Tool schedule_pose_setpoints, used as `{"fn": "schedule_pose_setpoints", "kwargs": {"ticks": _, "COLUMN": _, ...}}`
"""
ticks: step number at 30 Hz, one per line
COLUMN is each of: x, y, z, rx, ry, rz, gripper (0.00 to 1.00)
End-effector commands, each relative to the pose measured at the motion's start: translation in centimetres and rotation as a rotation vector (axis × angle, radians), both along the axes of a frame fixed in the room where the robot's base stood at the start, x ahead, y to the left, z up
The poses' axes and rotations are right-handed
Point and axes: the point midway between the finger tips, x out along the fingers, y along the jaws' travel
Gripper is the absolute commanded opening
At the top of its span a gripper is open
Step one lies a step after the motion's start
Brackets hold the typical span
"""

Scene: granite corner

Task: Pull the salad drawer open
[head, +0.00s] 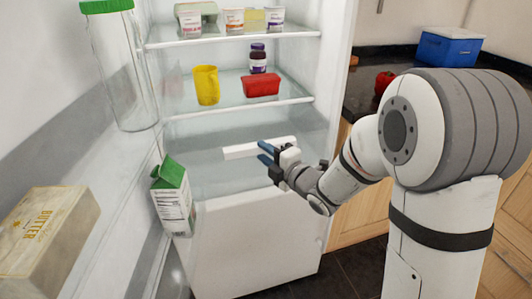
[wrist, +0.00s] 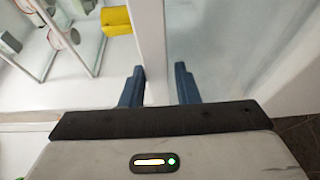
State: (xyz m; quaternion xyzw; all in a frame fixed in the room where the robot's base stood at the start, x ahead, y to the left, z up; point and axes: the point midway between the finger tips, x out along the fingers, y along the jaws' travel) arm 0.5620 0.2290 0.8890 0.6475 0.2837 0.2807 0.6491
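The salad drawer (head: 225,178) is a pale see-through bin low in the open fridge, below the lower glass shelf. Its white bar handle (head: 240,151) runs across the front, and my gripper partly covers its right half. My gripper (head: 264,152) is at the handle, its blue fingers apart. In the wrist view, my gripper (wrist: 160,85) has one finger on each side of a white upright strip, which looks like the handle (wrist: 152,45). The left finger is close to the strip, and a gap shows at the right finger. I cannot tell whether either touches.
A milk carton (head: 173,195) and a butter box (head: 45,230) sit in the fridge door at the left, near a green-lidded bottle (head: 125,75). Dark floor (head: 335,275) lies in front.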

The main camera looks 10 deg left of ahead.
Motion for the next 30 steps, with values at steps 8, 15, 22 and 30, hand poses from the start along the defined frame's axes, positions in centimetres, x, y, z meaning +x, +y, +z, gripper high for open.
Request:
{"fn": "schedule_pose_setpoints", "kwargs": {"ticks": 8, "x": 0.0, "y": 0.2, "z": 0.0, "rx": 0.001, "ry": 0.000, "rz": 0.003, "gripper": 0.40}}
{"fn": "schedule_pose_setpoints", "kwargs": {"ticks": 15, "x": -0.5, "y": -0.3, "z": 0.1, "rx": 0.002, "ry": -0.003, "rz": 0.003, "gripper": 0.40}}
{"fn": "schedule_pose_setpoints", "kwargs": {"ticks": 22, "x": -3.0, "y": -3.2, "z": 0.1, "rx": 0.002, "ry": -0.002, "rz": -0.001, "gripper": 0.40}}
{"fn": "schedule_pose_setpoints", "kwargs": {"ticks": 30, "x": -5.1, "y": -5.4, "z": 0.0, "rx": 0.002, "ry": -0.001, "rz": 0.002, "gripper": 0.40}}
